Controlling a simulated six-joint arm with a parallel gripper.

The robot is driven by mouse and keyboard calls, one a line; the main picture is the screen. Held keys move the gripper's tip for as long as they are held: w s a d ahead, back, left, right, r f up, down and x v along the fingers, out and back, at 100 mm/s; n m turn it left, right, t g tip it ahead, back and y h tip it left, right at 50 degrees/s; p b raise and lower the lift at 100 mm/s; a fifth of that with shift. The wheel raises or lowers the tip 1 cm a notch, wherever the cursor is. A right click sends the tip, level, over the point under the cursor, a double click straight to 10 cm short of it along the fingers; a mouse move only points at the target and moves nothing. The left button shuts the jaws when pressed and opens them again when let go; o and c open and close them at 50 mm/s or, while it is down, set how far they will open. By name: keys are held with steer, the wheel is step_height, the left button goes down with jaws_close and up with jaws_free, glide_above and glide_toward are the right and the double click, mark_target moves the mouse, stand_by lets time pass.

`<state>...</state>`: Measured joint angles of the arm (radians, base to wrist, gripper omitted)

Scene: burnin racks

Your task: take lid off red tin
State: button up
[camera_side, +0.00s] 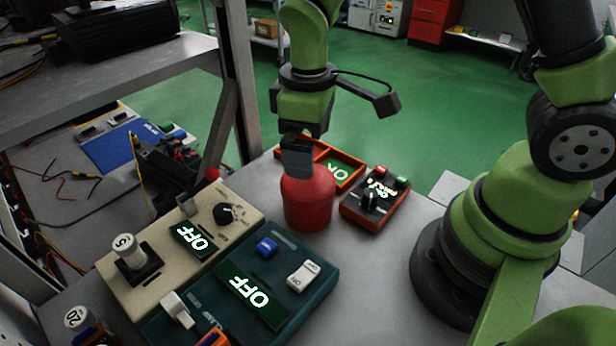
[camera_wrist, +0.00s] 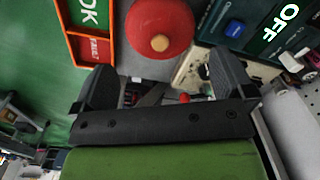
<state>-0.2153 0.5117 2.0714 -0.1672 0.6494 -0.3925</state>
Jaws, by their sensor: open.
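The red tin (camera_side: 310,200) stands upright on the grey table in the side view. In the wrist view its round red lid (camera_wrist: 140,42) shows from above with a tan knob (camera_wrist: 160,42) at its middle. The lid appears to be on the tin. My gripper (camera_side: 297,160) is over the tin in the side view and hides its top and knob. In the wrist view my gripper (camera_wrist: 163,78) has its two dark fingers spread, with nothing between them. The knob lies beyond the fingertips. I cannot tell the exact height gap.
An orange tray marked OK (camera_side: 345,168) and a small control box (camera_side: 375,200) stand right of the tin. A beige panel (camera_side: 150,265) and a dark teal panel (camera_side: 300,262), both reading OFF, lie to the left and front. A rack post (camera_side: 240,80) rises behind left.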

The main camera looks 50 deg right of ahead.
mark_target(314, 192)
step_height(314, 192, down, 6)
steer(key=shift+r, duration=0.1)
steer(key=shift+c, duration=0.5)
steer(key=c, duration=0.7)
steer(key=shift+c, duration=0.2)
